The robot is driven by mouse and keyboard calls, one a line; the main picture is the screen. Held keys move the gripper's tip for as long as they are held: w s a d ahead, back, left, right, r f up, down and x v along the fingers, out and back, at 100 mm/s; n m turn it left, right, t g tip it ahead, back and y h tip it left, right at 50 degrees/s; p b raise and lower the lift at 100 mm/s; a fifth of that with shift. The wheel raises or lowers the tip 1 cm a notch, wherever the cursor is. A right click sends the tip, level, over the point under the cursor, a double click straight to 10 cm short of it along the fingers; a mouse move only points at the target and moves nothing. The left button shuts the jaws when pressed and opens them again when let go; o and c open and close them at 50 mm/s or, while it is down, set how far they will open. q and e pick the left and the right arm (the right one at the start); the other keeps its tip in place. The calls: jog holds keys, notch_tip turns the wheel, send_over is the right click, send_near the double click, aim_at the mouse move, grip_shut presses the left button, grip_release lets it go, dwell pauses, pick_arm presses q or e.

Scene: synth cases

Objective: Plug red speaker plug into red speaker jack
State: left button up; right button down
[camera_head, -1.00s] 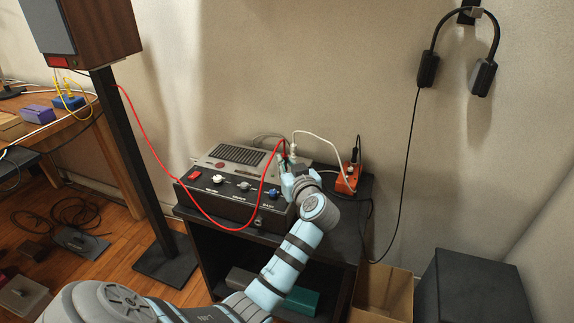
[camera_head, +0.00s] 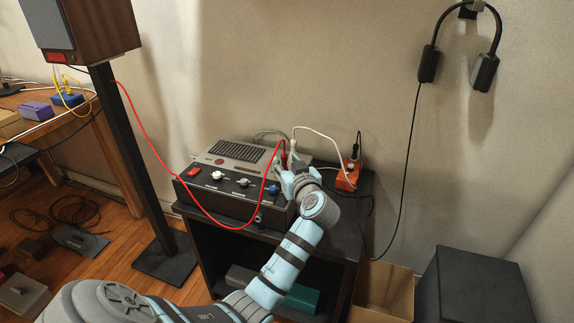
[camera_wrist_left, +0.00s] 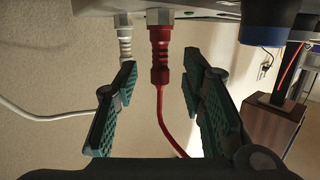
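The red speaker plug (camera_wrist_left: 160,65) sits with its end in a metal collar (camera_wrist_left: 158,17) on the light panel, in the left wrist view; this looks like the red jack. Its red cable (camera_wrist_left: 172,130) trails away below. In the head view the plug (camera_head: 284,158) shows behind the amplifier's right rear corner. My left gripper (camera_wrist_left: 158,85) is open, its two green-padded fingers on either side of the plug with gaps to both. In the head view the gripper (camera_head: 286,169) is at that corner. My right gripper is not in view.
A white plug (camera_wrist_left: 125,45) sits in a neighbouring socket, close to the left finger. The amplifier (camera_head: 225,195) stands on a black cabinet (camera_head: 330,240). An orange power box (camera_head: 347,178) with cords is to the right. The red cable runs to a speaker (camera_head: 85,25).

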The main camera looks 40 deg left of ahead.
pick_arm(q)
notch_tip(320, 180, up, 10)
jog(key=shift+f, duration=0.2)
dwell(0.4)
